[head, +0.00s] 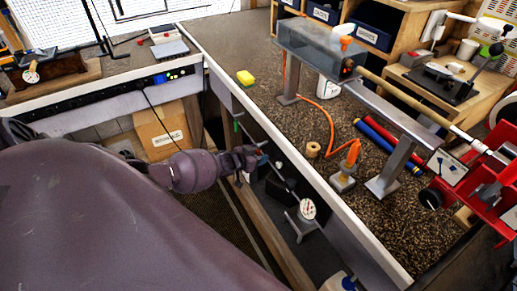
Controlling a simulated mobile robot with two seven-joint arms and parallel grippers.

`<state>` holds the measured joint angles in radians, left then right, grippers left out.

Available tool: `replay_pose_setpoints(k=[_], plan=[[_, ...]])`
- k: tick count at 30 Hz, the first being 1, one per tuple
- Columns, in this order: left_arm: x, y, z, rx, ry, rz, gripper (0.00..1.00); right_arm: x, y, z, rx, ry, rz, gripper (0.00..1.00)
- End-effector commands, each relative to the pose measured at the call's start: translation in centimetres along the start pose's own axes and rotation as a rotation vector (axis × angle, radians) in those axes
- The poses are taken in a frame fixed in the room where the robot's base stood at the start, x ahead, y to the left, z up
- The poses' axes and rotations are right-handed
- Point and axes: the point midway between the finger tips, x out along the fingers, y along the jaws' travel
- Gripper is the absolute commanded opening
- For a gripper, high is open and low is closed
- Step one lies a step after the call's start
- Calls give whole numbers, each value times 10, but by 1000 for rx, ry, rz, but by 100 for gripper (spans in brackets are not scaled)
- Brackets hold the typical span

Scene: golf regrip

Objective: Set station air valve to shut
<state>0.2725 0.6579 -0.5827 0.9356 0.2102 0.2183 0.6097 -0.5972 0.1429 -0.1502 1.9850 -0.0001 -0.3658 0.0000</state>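My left gripper (253,160) reaches in from the left, beside the bench's front edge and over the open space below its top. Its fingers are small and dark here, so I cannot tell whether they are open or shut. A small blue part (262,160) shows right at the fingertips; it may be the valve's handle, but contact is unclear. A thin dark pipe or rod runs from there down to a round gauge (307,209) with a white and red face on a grey stand. The air valve's setting cannot be read. My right gripper is not in view.
The bench edge (300,160) runs close to my gripper, with a green piece (236,124) hanging above it. A cardboard box (162,130) stands below, left.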

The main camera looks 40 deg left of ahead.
Motion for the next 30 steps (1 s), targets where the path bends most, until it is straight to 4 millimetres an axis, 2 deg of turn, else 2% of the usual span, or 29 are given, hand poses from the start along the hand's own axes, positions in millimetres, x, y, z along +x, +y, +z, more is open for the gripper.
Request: replay_pose_setpoints(k=[6,10,24,30], plan=[[-2,0,1,1,-1,0,43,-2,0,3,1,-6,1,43],[-10,0,0,0,-1,0,43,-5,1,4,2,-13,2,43],[-81,0,1,1,-2,0,43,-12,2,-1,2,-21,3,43],[-101,0,0,0,-1,0,43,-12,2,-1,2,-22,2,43]])
